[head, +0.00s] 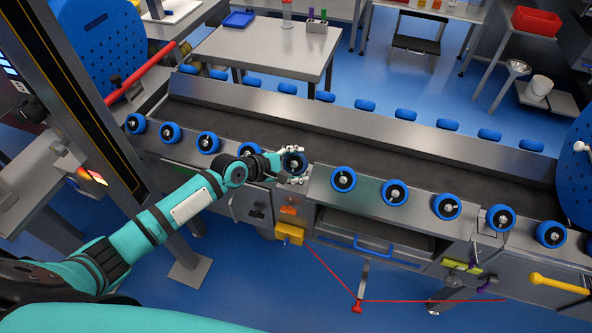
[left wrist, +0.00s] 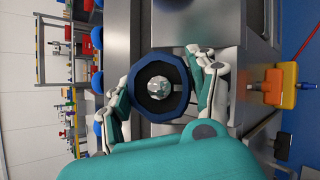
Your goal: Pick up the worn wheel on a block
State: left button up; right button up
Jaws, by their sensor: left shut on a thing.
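The worn wheel (head: 293,163) has a dark blue rim, a black inside and a pale metal hub. It is in the front row of wheels along the metal carrier bed. My left gripper (head: 291,166) is shut on it. In the left wrist view the wheel (left wrist: 160,100) looks many-sided, and the fingers of my left gripper (left wrist: 160,90) lie on both sides of it. The block under the wheel is hidden, and I cannot tell whether the wheel still touches it. My right gripper is not in view.
More blue wheels (head: 344,179) sit along the front edge on both sides. A yellow block (head: 289,234) hangs below on the front panel. A red line (head: 335,276) runs below the bed. The dark bed (head: 400,170) behind the wheels is clear. A metal table (head: 262,47) stands beyond.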

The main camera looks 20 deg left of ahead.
pick_arm(q)
jog(key=c, duration=0.7)
jog(key=shift+r, duration=0.1)
jog(key=shift+c, duration=0.5)
jog(key=shift+r, duration=0.1)
